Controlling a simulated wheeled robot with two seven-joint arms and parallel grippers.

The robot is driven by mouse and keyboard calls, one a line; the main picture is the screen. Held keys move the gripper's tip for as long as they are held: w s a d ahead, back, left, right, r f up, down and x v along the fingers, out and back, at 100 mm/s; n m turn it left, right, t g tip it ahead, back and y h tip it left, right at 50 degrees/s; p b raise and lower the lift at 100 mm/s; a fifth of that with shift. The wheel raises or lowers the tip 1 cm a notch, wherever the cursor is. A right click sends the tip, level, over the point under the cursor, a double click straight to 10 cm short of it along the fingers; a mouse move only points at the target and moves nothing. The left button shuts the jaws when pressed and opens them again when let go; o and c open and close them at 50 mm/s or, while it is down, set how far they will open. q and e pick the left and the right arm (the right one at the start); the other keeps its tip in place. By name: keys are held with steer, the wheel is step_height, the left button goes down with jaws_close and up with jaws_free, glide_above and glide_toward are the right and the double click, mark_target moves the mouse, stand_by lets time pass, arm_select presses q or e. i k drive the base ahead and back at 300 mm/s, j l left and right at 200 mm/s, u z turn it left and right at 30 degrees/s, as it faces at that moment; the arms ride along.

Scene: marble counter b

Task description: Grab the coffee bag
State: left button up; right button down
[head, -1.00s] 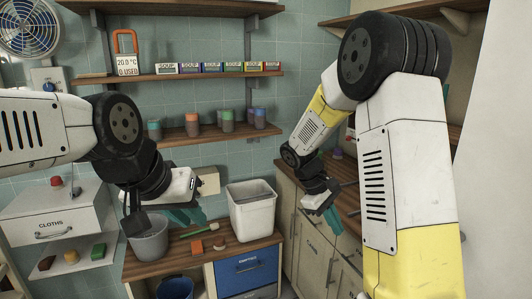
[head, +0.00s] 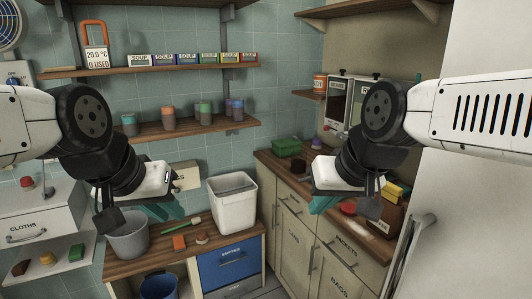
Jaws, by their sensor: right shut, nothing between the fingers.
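A brown item with a partly hidden pale label (head: 383,225), which looks like the coffee bag, stands on the wooden counter at the right, partly behind my right gripper. My left gripper (head: 164,211) is at the left, in front of the wooden worktop and beside the grey bucket. Its teal fingers show, but whether they are open or shut is unclear.
A white bin (head: 233,207) and a grey bucket (head: 128,240) stand on the left worktop. A green tray (head: 287,147) is farther back on the right counter. A red round item (head: 347,208) and a yellow item (head: 393,190) lie near the brown item. A white fridge-like door (head: 460,220) bounds the right.

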mark_target(390, 225)
steer(key=i+j, duration=0.1)
steer(key=j, duration=0.3)
steer(key=i+j, duration=0.15)
steer(key=j, duration=0.25)
steer(key=i+j, duration=0.1)
steer(key=j, duration=0.3)
steer(key=j+z, duration=0.1)
steer(key=z, duration=0.3)
steer(key=j+z, duration=0.1)
steer(key=z, duration=0.3)
steer(key=j+z, duration=0.1)
steer(key=z, duration=0.65)
steer(key=i+z, duration=0.15)
steer(key=z, duration=0.6)
steer(key=i, duration=0.85)
